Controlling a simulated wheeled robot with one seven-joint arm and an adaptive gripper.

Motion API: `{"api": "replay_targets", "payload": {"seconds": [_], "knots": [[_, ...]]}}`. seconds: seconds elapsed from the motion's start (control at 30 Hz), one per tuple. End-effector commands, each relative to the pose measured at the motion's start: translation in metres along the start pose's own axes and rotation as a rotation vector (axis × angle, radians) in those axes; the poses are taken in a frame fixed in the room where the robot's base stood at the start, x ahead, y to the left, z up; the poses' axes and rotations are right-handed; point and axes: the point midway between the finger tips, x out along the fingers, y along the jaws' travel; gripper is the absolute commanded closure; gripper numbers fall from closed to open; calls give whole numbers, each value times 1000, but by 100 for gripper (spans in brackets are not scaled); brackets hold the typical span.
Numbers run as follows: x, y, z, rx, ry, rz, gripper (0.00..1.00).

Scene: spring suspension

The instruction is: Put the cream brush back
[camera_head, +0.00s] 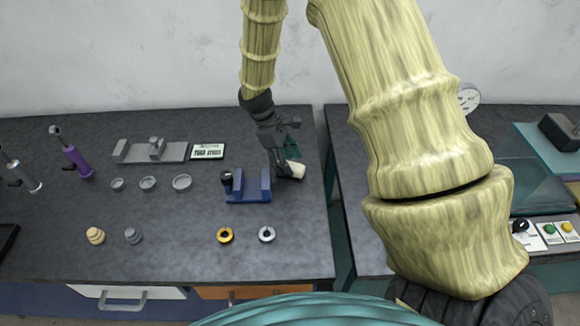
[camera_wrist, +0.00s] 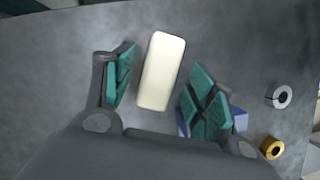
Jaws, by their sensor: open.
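The cream brush (camera_head: 297,170) lies on the dark bench near its right edge, just right of the blue fixture (camera_head: 250,188). In the wrist view it is a plain cream block (camera_wrist: 161,71), slightly tilted, lying between my two finger pads. My gripper (camera_head: 287,162) is at the brush, with its fingers spread; in the wrist view gaps show between the brush and both teal pads (camera_wrist: 160,90). My gripper hides part of the brush in the head view. No marked place for the brush can be made out.
The blue fixture stands close left of my gripper. A yellow ring (camera_head: 225,235) and a silver ring (camera_head: 266,234) lie in front. Several grey dishes (camera_head: 148,183), a grey rail fixture (camera_head: 150,151) and a small sign (camera_head: 208,151) are further left. A gap separates the right bench (camera_head: 350,190).

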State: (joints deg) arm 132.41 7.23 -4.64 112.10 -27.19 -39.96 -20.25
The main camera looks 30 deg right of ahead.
Motion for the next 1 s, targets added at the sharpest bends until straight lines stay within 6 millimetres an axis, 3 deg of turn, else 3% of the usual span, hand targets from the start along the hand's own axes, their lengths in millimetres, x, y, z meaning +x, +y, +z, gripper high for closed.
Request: {"api": "replay_targets", "payload": {"seconds": [0.53, 0.7, 1.0], "knots": [[-81, 1, -1, 1, 2, 2, 43], [-92, 0, -1, 1, 1, 0, 43], [-95, 0, 0, 1, 0, -1, 43]]}}
